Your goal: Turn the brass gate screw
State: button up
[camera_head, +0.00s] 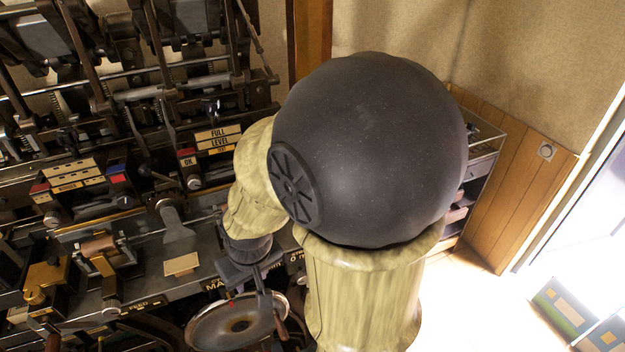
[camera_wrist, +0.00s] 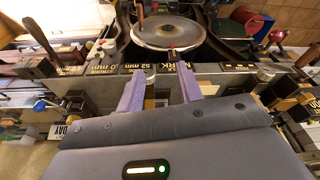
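Brass-coloured parts sit at the left end of the press bed in the head view. One is a short brass knob (camera_head: 37,293) on a dark block, which looks like the brass gate screw, though I cannot be certain. My gripper (camera_head: 265,297) is well to its right, above the front edge of the bed and close to the round handwheel (camera_head: 238,325). In the wrist view my gripper (camera_wrist: 160,78) has its two purple fingers apart, with nothing between them. The handwheel (camera_wrist: 168,32) lies beyond the fingertips there. Small brass parts (camera_wrist: 290,103) show at the right, too small to identify.
Levers, rods and label blocks (camera_head: 218,138) crowd the press behind the bed. A small tan plate (camera_head: 181,265) lies on the bed between the brass parts and my gripper. A drawer cabinet (camera_head: 478,170) stands at the right. My arm hides the middle of the head view.

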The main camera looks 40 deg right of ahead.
jog(key=shift+o, duration=0.8)
jog(key=shift+s, duration=0.2)
jog(key=o, duration=0.4)
jog(key=shift+w+d+r, duration=0.1)
jog(key=shift+w, duration=0.1)
jog(key=w+d+r+m+g, duration=0.1)
jog(key=w+d+r+m, duration=0.2)
jog(key=w+d+m, duration=0.35)
jog(key=w+d+r+m, duration=0.35)
jog(key=w+d, duration=0.35)
jog(key=w, duration=0.3)
jog(key=w+d+r+m, duration=0.1)
jog(key=d+m, duration=0.2)
jog(key=d, duration=0.3)
jog(key=w+d+r+m+g, duration=0.1)
jog(key=d+r+m, duration=0.1)
jog(key=d+m, duration=0.2)
jog(key=w+d+r+m, duration=0.1)
jog(key=d+m, duration=0.3)
jog(key=d, duration=0.6)
jog(key=shift+w+r+g, duration=0.1)
jog(key=shift+r+g, duration=0.1)
jog(key=shift+g, duration=0.1)
notch_tip(320, 180, down, 17)
jog(key=p, duration=0.3)
jog(key=shift+a+f, duration=0.1)
jog(key=shift+f, duration=0.1)
